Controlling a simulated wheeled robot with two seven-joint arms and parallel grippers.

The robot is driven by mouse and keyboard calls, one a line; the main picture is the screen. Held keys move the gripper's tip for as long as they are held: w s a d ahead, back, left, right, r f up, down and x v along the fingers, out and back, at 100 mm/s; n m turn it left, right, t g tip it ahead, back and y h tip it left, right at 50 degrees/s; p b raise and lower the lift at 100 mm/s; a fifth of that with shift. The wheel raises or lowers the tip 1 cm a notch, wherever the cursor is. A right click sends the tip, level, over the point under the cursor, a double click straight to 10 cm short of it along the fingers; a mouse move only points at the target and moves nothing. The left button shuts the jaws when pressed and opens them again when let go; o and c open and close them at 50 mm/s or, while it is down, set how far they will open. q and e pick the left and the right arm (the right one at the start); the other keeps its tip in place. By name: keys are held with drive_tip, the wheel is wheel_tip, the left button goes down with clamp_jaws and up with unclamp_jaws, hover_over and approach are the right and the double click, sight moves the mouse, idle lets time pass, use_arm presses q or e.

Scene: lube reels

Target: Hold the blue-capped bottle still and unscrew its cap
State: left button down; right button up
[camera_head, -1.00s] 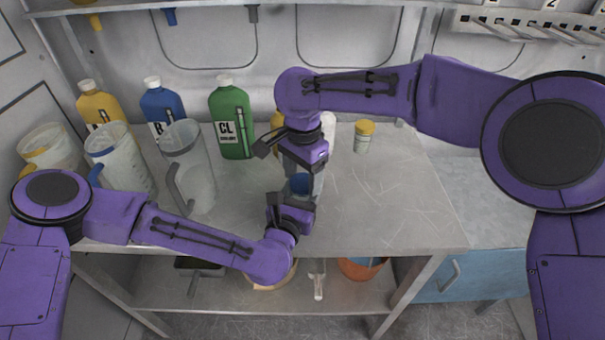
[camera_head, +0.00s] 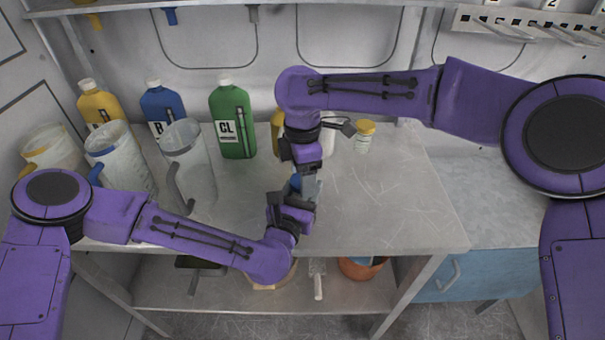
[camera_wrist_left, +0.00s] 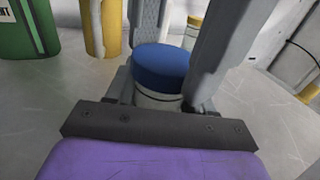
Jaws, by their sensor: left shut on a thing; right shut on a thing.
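The blue-capped bottle stands near the front of the bench, mostly hidden by my grippers. Its pale body (camera_wrist_left: 158,100) shows below the blue cap (camera_wrist_left: 162,66) in the left wrist view. A bit of the cap (camera_head: 295,182) shows in the head view. My left gripper (camera_head: 296,197) is shut on the bottle's body from the front. My right gripper (camera_head: 308,184) comes down from above, its grey fingers on either side of the cap, shut on it. The cap sits level on the bottle; whether its thread is loose cannot be told.
A green bottle (camera_head: 232,118), blue bottle (camera_head: 160,108) and yellow bottle (camera_head: 98,106) stand at the back left. Clear jugs (camera_head: 190,165) stand in front of them. A yellow-capped jar (camera_head: 364,138) is behind my right gripper. The bench's right side (camera_head: 410,205) is clear.

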drive_tip(key=n, duration=0.5)
drive_tip(key=shift+n, duration=0.4)
drive_tip(key=shift+r, duration=0.1)
drive_tip(key=shift+r, duration=1.05)
drive_tip(key=shift+r, duration=0.1)
drive_tip(key=shift+r, duration=1.9)
use_arm(q)
drive_tip(key=shift+c, duration=1.7)
unclamp_jaws()
